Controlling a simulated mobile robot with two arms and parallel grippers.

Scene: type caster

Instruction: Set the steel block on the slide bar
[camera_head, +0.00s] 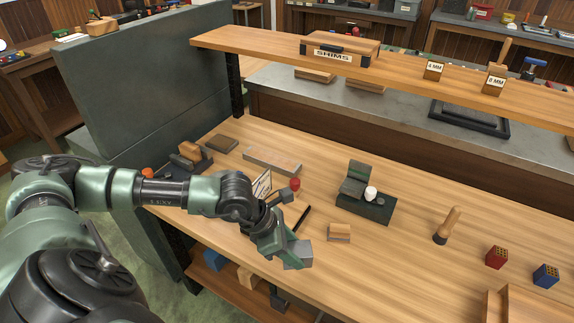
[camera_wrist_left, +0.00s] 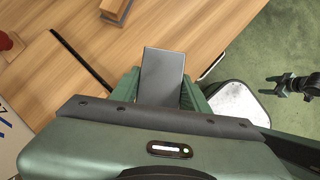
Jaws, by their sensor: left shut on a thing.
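My left gripper (camera_head: 283,250) is over the front edge of the workbench, shut on the steel block (camera_head: 297,256). In the left wrist view the steel block (camera_wrist_left: 162,77) is a plain grey piece between the green fingers, its far end sticking out past them. The block is apart from the wooden top. A long flat grey bar (camera_head: 271,161), which looks like the slide bar, lies on the bench behind the gripper. A dark green fixture (camera_head: 365,205) with a stepped block and a white knob stands to the right.
A small wood-and-grey block (camera_head: 339,232) lies right of the gripper, and a thin black rod (camera_head: 302,218) beside it. A red-topped stamp (camera_head: 295,184) and a white card (camera_head: 262,184) stand behind. A wooden-handled tool (camera_head: 447,226) is farther right. A raised shelf (camera_head: 400,67) spans the back.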

